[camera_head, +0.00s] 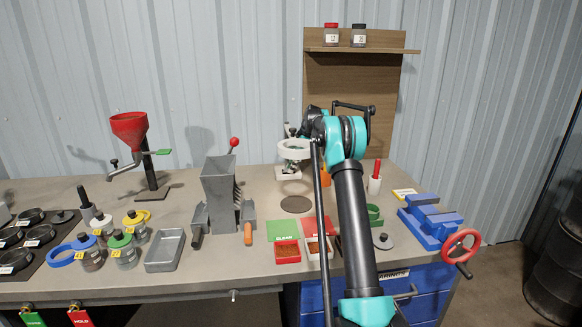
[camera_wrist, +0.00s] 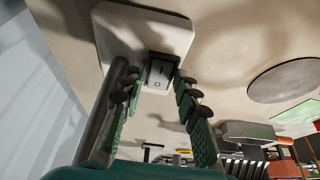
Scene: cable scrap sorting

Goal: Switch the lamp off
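The lamp has a white ring head (camera_head: 294,149) and a pale square base (camera_head: 288,172) on the bench. In the wrist view its white base (camera_wrist: 150,27) carries a rocker switch (camera_wrist: 158,74) with I and O marks. My gripper (camera_wrist: 156,84) is open, its two green-padded fingers apart with the switch showing between their tips. Nothing is held. I cannot tell whether the fingers touch the switch or which side is pressed. In the head view the gripper is mostly hidden behind the lamp ring and my arm. Whether the lamp is lit is unclear.
A dark round disc (camera_head: 296,204) lies before the lamp. A grey hopper machine (camera_head: 219,190) stands left, and a blue vise (camera_head: 430,220) right. A wooden back panel (camera_head: 350,90) rises behind.

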